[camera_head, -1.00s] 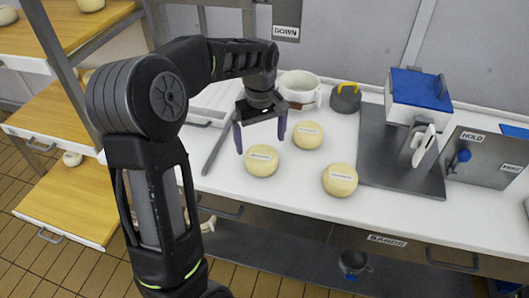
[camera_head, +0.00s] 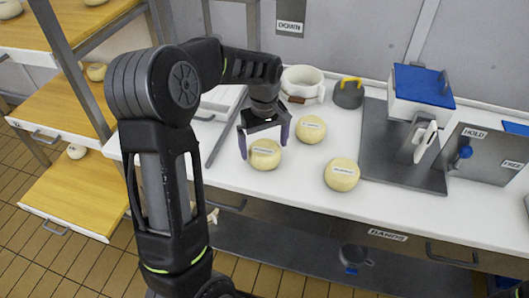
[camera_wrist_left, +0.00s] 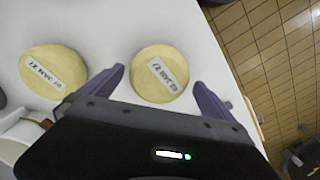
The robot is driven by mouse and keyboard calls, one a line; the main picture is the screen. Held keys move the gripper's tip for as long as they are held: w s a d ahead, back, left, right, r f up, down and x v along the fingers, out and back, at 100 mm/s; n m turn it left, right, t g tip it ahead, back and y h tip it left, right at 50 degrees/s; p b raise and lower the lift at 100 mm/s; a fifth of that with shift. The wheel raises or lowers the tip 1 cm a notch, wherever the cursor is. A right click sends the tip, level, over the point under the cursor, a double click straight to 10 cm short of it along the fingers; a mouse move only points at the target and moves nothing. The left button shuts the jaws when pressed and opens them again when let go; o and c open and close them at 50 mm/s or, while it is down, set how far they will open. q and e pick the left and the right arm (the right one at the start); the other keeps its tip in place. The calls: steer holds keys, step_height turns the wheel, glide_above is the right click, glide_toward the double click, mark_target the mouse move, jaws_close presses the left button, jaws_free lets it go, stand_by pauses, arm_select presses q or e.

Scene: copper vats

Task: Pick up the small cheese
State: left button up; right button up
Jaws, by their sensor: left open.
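Three round pale cheeses with white labels sit on the white counter (camera_head: 228,172). The left cheese (camera_head: 264,154) is below my left gripper (camera_head: 263,146). The back cheese (camera_head: 311,129) and front right cheese (camera_head: 342,174) stand apart from it. They look close in size, so I cannot tell which is the small one. My left gripper is open, its purple fingers either side of the left cheese in the head view. In the left wrist view one cheese (camera_wrist_left: 160,73) shows between and beyond the fingertips (camera_wrist_left: 159,80), and another cheese (camera_wrist_left: 53,72) lies left. My right gripper is out of view.
A white pot (camera_head: 302,86) and a grey lidded vessel with a yellow handle (camera_head: 348,93) stand behind the cheeses. A grey plate (camera_head: 400,165) with a blue-topped device (camera_head: 421,88) is at the right. Wooden shelves (camera_head: 75,195) stand at the left.

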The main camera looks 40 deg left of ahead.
mark_target(264, 147)
arm_select(q)
step_height(264, 147, down, 3)
steer(key=shift+w+f, duration=0.1)
steer(key=shift+f, duration=0.1)
steer(key=shift+c, duration=0.4)
steer(key=c, duration=1.7)
